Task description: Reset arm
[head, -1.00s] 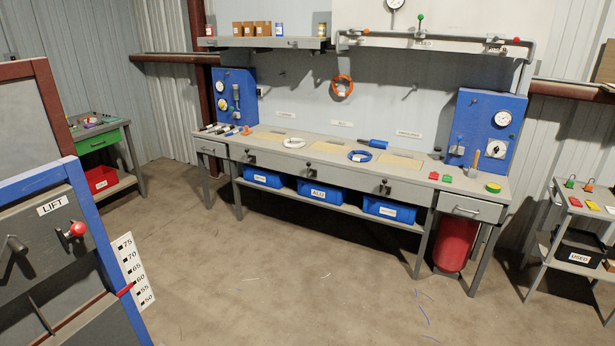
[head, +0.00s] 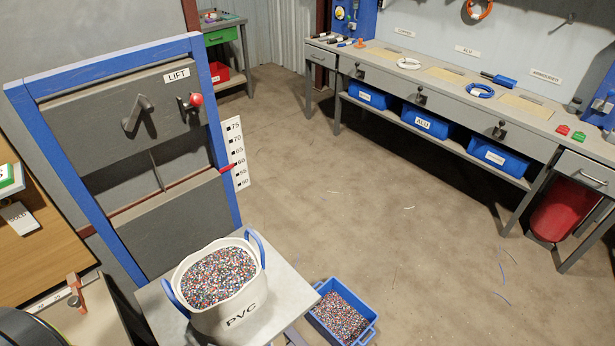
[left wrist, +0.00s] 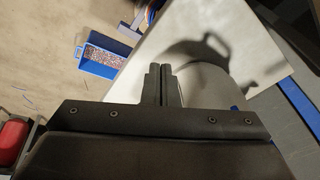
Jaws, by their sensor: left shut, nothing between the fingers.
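My left gripper (left wrist: 161,84) shows in the left wrist view with its two fingers together and nothing between them. It is above the pale platform (left wrist: 150,60), near a white rounded tub (left wrist: 205,85) that is partly hidden behind the gripper. In the head view neither gripper shows. There the white PVC tub (head: 225,312), with blue handles and full of coloured granules, stands on the pale platform (head: 290,290).
A blue crate of granules (head: 342,312) stands on the floor beside the platform. The blue-framed lift panel (head: 165,110) is behind the tub. A workbench (head: 450,100) with blue bins is at the back right. Open floor lies between.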

